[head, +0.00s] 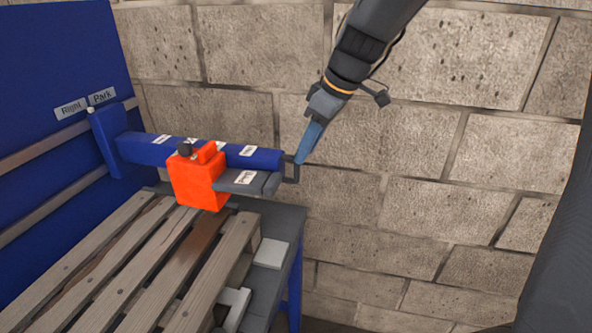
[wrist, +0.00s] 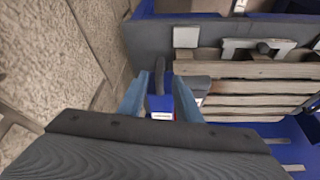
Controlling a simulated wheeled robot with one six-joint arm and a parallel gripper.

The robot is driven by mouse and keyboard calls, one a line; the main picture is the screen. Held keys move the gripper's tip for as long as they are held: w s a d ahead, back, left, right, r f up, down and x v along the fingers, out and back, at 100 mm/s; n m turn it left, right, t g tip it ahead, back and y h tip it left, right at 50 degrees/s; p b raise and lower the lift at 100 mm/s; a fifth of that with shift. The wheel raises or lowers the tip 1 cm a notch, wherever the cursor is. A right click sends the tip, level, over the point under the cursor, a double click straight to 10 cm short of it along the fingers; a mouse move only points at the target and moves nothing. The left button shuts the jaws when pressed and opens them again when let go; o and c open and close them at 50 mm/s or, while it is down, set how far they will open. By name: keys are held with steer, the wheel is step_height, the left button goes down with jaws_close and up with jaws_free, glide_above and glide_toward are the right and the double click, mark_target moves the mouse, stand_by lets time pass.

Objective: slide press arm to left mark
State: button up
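The press arm (head: 215,152) is a blue horizontal beam reaching from a carriage on the blue panel at left, with small white labels on it. A dark bracket handle (head: 291,172) sits at its free end. The labels "Right" (head: 70,108) and "Park" (head: 101,97) show on the panel above the carriage; no left mark is readable. My gripper (head: 300,159) points down at the handle. In the wrist view its blue fingers (wrist: 160,80) are apart, with the beam end and a dark bar seen between them. I cannot tell whether they touch the handle.
An orange block (head: 200,181) and a grey pad (head: 246,182) are at the beam's side. A wooden slatted pallet (head: 130,262) lies below on a dark table. A pale square plate (head: 271,253) is at the table's right. A stone wall (head: 440,170) stands close behind.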

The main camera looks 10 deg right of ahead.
mark_target(297, 176)
steer(key=p+x, duration=0.1)
steer(key=x, duration=0.6)
steer(key=shift+f, duration=0.2)
steer(key=shift+c, duration=0.4)
jaws_close()
